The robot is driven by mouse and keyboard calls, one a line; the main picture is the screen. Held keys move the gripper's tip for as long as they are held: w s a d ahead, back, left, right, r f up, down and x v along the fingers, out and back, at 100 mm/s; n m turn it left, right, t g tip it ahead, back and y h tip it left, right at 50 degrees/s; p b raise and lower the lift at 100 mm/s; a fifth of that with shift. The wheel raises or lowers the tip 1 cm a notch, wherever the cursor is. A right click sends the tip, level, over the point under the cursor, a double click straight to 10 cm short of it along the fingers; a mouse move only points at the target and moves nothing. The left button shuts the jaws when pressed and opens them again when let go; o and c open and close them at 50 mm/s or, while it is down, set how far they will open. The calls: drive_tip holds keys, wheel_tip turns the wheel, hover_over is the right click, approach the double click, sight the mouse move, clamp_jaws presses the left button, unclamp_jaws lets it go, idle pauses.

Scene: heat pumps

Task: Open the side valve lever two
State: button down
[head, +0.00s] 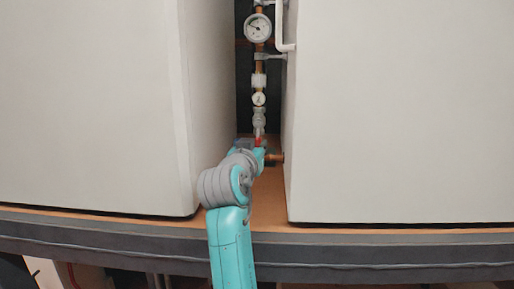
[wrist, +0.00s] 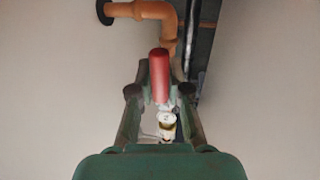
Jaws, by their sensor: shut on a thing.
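The side valve lever has a red handle (wrist: 159,76), which stands between my two fingers in the wrist view. My gripper (wrist: 159,92) is shut on the red handle, with one finger on either side of it. Pale valve parts and a small brass-and-white fitting (wrist: 168,125) show below the handle, between the fingers. In the head view, a little of the red handle (head: 258,141) shows at the foot of the vertical pipe, just above my gripper. My wrist hides most of the gripper and the lower valve there.
Two large white cabinets (head: 90,100) and (head: 400,110) leave only a narrow gap around my arm. An orange pipe (wrist: 150,10) bends close beyond the lever.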

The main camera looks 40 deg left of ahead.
drive_tip(key=c, duration=1.1)
unclamp_jaws()
drive_tip(key=v, duration=1.2)
drive_tip(key=shift+w+d, duration=0.1)
drive_tip(key=c, duration=0.3)
drive_tip(key=shift+c, duration=0.2)
